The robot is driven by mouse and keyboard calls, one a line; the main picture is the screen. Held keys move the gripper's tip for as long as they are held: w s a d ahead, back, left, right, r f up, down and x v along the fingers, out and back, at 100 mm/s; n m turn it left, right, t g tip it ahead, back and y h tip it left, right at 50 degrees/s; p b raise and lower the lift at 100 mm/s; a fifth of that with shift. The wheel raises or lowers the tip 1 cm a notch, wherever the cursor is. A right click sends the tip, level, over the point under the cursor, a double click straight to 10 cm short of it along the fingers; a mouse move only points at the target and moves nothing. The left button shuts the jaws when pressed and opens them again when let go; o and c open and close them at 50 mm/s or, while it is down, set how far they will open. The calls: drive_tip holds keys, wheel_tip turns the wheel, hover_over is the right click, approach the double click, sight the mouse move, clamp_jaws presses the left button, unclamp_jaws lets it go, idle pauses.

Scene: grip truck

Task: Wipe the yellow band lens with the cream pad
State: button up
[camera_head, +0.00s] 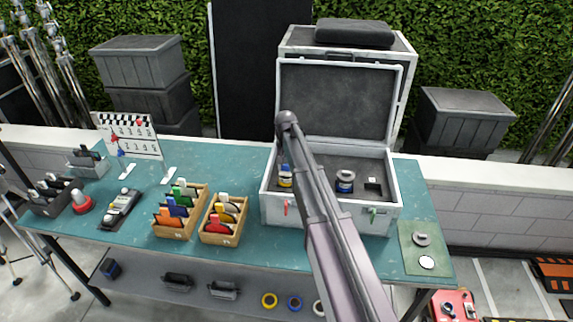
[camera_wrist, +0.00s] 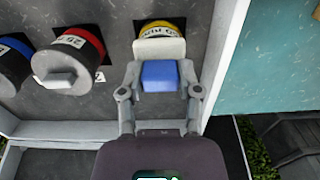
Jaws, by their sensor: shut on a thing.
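My gripper (camera_wrist: 160,78) is shut on the blue handle (camera_wrist: 159,79) of the cream pad (camera_wrist: 158,49). The pad is at the far end of the handle, in front of the yellow band lens (camera_wrist: 162,27). In the wrist view it covers the lower part of that lens; I cannot tell whether they touch. In the head view the yellow band lens (camera_head: 285,182) stands in the left part of the open case (camera_head: 330,212), with a bit of blue just above it. My arm hides part of the case there.
A red band lens (camera_wrist: 68,55) and a blue band lens (camera_wrist: 12,62) stand in the same case; the blue one also shows in the head view (camera_head: 345,181). The case walls and raised lid (camera_head: 340,98) surround the work area. Wooden boxes (camera_head: 180,213) stand left on the teal table.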

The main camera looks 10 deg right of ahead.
sight(285, 173)
drive_tip(key=shift+s+a, duration=0.25)
drive_tip(key=shift+s, duration=0.5)
drive_tip(key=shift+r+p, duration=3.1)
wheel_tip(285, 173, up, 3)
drive_tip(key=p, duration=0.3)
drive_tip(key=shift+f, duration=0.2)
